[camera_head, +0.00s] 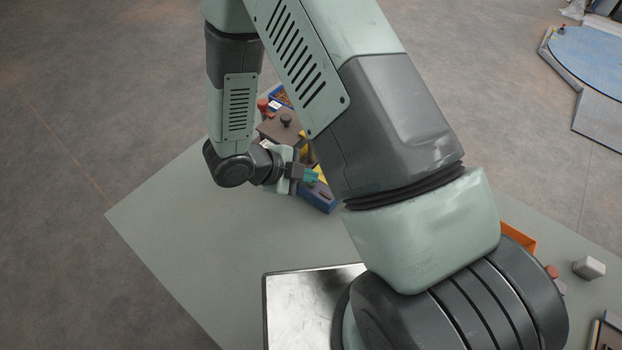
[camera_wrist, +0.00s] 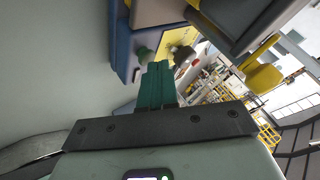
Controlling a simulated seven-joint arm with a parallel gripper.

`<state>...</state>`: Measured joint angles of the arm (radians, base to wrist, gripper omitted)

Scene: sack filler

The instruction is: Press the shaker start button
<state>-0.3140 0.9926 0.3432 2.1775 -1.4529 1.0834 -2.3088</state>
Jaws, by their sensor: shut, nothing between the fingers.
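My gripper (camera_head: 312,177) has its teal fingers shut and empty, beside the blue machine (camera_head: 322,197) on the table. In the wrist view the shut fingers (camera_wrist: 158,72) point at the machine's blue-edged front (camera_wrist: 122,45). A green round button (camera_wrist: 143,53) sits on that front, just beyond the fingertips and slightly left of them. A dark knob (camera_wrist: 182,52) is close to its right. I cannot tell whether the fingertips touch the button. In the head view my gripper and arm hide the button.
A grey-brown block with a dark knob (camera_head: 285,119) and a red part (camera_head: 263,104) stand behind my gripper. A yellow rounded part (camera_wrist: 263,79) shows at right in the wrist view. The table's left side (camera_head: 190,220) is clear.

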